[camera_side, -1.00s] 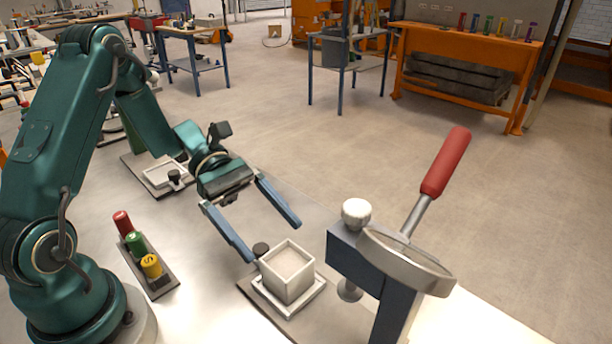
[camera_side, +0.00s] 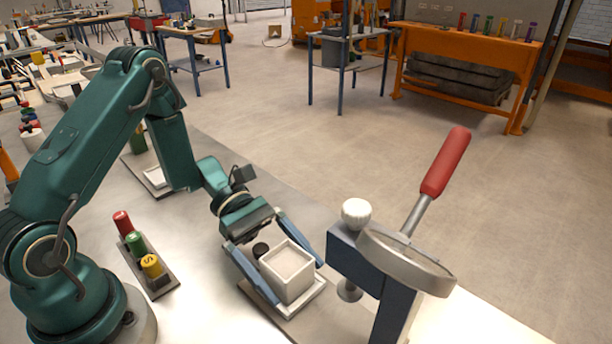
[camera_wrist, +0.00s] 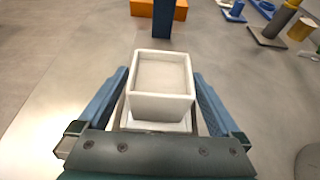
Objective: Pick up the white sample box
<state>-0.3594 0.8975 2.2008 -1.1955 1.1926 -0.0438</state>
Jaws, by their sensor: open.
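The white sample box (camera_side: 288,271) is square and open-topped, with a pale, flat surface inside. It stands upright on a white tray (camera_side: 317,291) on a dark base plate. It also shows in the wrist view (camera_wrist: 162,88), between my two fingers. My gripper (camera_side: 299,283) is open, with one blue finger on each side of the box. In the wrist view (camera_wrist: 160,100), gaps show between both fingers and the box walls. The box rests on its tray, and its underside is hidden.
A rack with red, green and yellow cylinders (camera_side: 137,243) stands at left.

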